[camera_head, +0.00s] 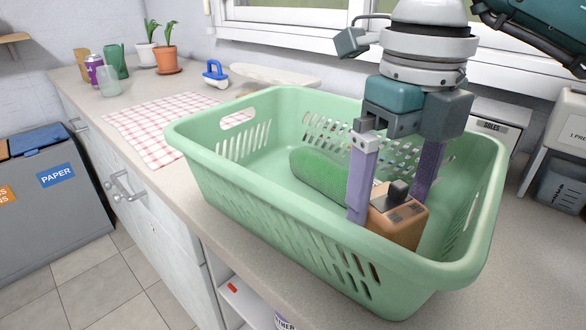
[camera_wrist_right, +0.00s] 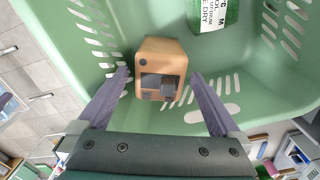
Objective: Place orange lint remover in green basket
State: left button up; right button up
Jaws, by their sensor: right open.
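The orange lint remover (camera_head: 398,218) lies inside the green basket (camera_head: 285,225), toward its right end; it also shows in the right wrist view (camera_wrist_right: 158,62). It is an orange-tan block with a dark grey knob and dark panels. My right gripper (camera_head: 390,205) reaches down into the basket with its purple fingers on either side of the lint remover. In the right wrist view the fingers (camera_wrist_right: 162,80) are spread wide, with gaps between them and the lint remover. My left gripper is not in view.
A green cylindrical item (camera_head: 318,172) lies in the basket beside the lint remover. The basket stands on a counter near the window. A checkered cloth (camera_head: 160,128), a blue-handled item (camera_head: 215,74) and potted plants (camera_head: 167,55) are to the left. A scale (camera_head: 492,122) stands behind on the right.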

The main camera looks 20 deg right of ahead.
notch_tip(320, 180, up, 7)
jog(key=shift+r+p, duration=0.1)
jog(key=shift+p, duration=0.5)
jog(key=shift+r, duration=0.1)
